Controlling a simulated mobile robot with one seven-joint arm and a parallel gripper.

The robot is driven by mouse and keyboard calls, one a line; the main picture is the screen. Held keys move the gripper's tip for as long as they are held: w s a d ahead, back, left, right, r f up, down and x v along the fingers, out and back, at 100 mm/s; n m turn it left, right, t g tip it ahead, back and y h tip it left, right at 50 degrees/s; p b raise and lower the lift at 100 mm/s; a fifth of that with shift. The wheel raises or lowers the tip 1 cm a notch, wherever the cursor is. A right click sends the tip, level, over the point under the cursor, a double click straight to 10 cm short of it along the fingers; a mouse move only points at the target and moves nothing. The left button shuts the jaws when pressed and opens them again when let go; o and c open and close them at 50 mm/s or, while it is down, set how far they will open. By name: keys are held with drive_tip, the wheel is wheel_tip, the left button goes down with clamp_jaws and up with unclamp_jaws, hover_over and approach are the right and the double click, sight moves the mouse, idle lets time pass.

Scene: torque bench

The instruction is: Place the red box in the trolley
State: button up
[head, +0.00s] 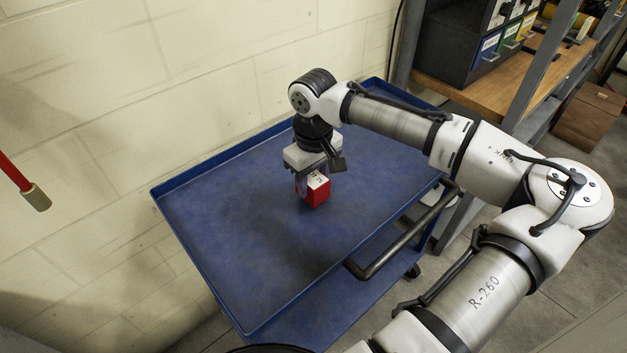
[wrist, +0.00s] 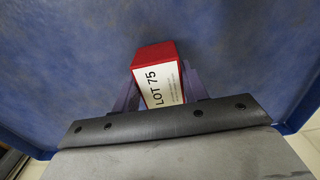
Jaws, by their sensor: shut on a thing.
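The red box (head: 315,192) has a white label on one face and is in my gripper, over the blue top tray of the trolley (head: 240,270). In the wrist view the red box (wrist: 154,56) shows its label reading "LOT 75", between the two fingers. My gripper (head: 312,180) points down and is shut on the box; its fingers (wrist: 160,90) also show in the wrist view. The box is inside the tray's rim. I cannot tell whether its underside touches the tray floor. The box's lower part is partly hidden in the wrist view.
The trolley's black handle (head: 405,240) is on its right side. A pale block wall (head: 180,80) stands behind the trolley. A shelf with a dark drawer unit (head: 470,45) is at the upper right. A red rod (head: 14,172) hangs at the left. The rest of the tray is clear.

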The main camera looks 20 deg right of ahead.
sight(313, 178)
drive_tip(key=shift+f, duration=0.5)
drive_tip(key=o, duration=1.2)
drive_tip(key=shift+f, duration=0.15)
wheel_tip(313, 178, up, 12)
drive_tip(key=shift+r+b, duration=0.2)
drive_tip(key=shift+b, duration=0.4)
